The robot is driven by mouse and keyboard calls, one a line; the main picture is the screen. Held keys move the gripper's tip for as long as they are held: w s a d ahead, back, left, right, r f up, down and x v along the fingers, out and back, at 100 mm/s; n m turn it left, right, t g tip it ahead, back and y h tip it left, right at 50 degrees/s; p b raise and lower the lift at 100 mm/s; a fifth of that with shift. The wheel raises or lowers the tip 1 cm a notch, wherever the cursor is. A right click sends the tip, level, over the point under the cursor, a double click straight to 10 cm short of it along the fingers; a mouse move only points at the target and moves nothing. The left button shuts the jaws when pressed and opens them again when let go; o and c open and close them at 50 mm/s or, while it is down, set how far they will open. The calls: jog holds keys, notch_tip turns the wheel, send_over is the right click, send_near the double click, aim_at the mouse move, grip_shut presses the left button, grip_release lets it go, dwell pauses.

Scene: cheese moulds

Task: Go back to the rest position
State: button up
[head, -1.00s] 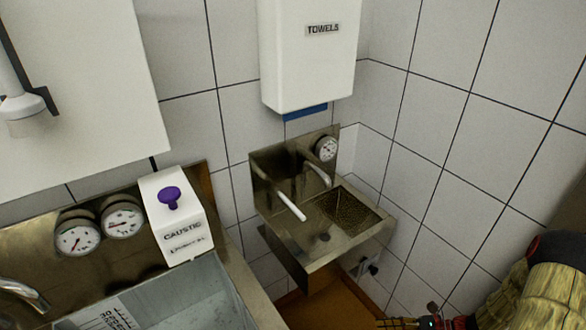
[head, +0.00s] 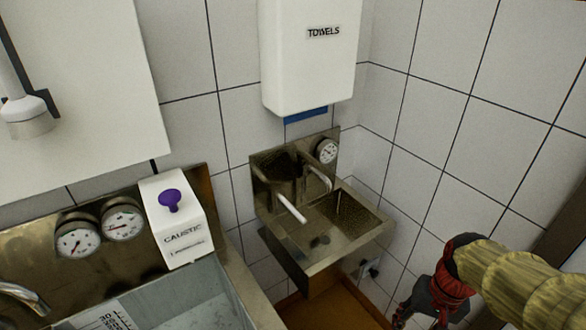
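My gripper (head: 418,312) shows at the lower right of the head view, red and black, at the end of my yellowish, sleeve-covered arm. It points downward, in front of the tiled wall and to the right of the small metal hand sink (head: 340,232). Its fingertips are partly cut off by the bottom edge, so I cannot tell whether they are open or shut. I see no object in it.
The hand sink juts from the wall, with a towel dispenser (head: 310,60) above. At left, a white caustic box (head: 176,222) with a purple knob stands by two gauges (head: 100,230) and a larger basin (head: 195,290). Open space lies between sink and arm.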

jog(key=s+a+r+n+t, duration=0.1)
jog(key=a+r+n+t, duration=0.1)
jog(key=r, duration=0.4)
jog(key=s+a+r+n+t+h, duration=0.1)
jog(key=a+r+n+t, duration=0.1)
jog(key=a+r, duration=0.3)
notch_tip(320, 180, up, 2)
jog(key=shift+s+a+r+t, duration=0.15)
jog(key=shift+s+r+t, duration=0.15)
jog(key=shift+t, duration=0.4)
